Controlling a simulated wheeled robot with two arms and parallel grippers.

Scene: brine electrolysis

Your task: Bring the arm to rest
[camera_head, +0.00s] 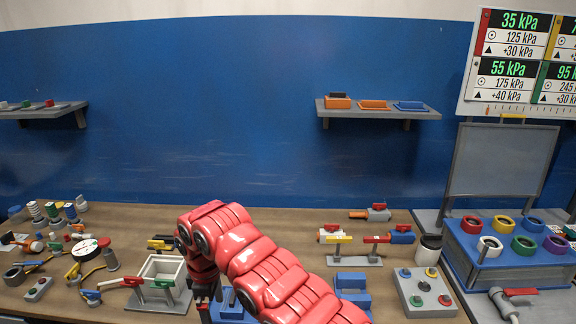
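My red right arm (268,270) comes in from the bottom edge, right of the middle. It bends at an elbow-like joint over the table and its far end points down. My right gripper (204,302) is at that far end, low in the picture, beside a white open box on a grey base (165,270) and a blue block-like fixture (232,308). Its fingers are small and dark, and I cannot tell whether they are open or hold anything. My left arm and gripper are not in view.
The brown table (100,222) holds several valves and fittings at left. Right of my arm are a blue fixture (352,288), a valve stand (354,260), a grey button box (425,292) and a blue ring box (505,255). Shelves (376,113) and a pressure board (515,60) are behind.

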